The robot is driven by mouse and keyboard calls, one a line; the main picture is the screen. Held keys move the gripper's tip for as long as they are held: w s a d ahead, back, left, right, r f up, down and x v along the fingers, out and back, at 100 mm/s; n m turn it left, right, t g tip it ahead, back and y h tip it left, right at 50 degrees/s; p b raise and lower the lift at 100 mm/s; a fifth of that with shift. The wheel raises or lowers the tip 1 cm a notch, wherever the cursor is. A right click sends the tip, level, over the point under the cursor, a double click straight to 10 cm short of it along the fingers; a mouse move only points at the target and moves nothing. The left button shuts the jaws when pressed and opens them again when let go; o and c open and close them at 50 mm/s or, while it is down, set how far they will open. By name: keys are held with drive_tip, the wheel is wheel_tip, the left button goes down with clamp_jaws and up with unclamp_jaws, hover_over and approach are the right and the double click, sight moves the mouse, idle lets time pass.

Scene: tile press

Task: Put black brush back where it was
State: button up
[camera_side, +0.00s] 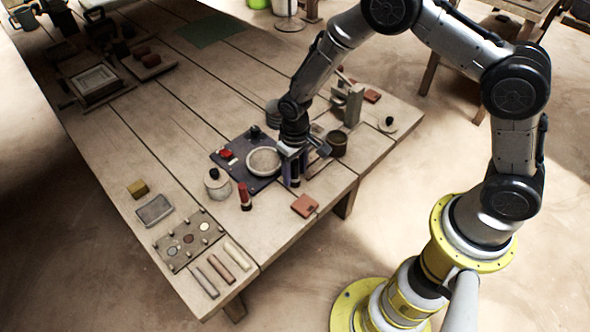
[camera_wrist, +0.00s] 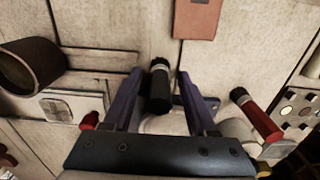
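The black brush (camera_wrist: 159,88), with a pale band near its dark end, is between my gripper's two fingers in the wrist view. A narrow gap shows on each side of it. My gripper (camera_wrist: 158,75) is open around the brush and does not visibly press on it. In the side view my gripper (camera_side: 294,178) points down at the table's near edge, just right of the round pale dish (camera_side: 264,161). There the fingers largely hide the brush.
A terracotta tile (camera_side: 305,205) lies close to my gripper at the table edge. A brown pot (camera_side: 337,143) and a press (camera_side: 348,103) stand to the right.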

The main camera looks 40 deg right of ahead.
wheel_tip(320, 180, up, 13)
drive_tip(key=s+d+r+t, duration=0.1)
drive_tip(key=s+d+r, duration=0.25)
drive_tip(key=r, duration=0.55)
drive_tip(key=s+d+r+t, duration=0.2)
drive_tip(key=s+r, duration=0.2)
drive_tip(key=s, duration=0.6)
drive_tip(key=s+d+r+t, duration=0.2)
drive_tip(key=s+r, duration=0.3)
drive_tip(key=s, duration=0.6)
drive_tip(key=shift+d+r+t, duration=0.3)
drive_tip(key=shift+d, duration=0.25)
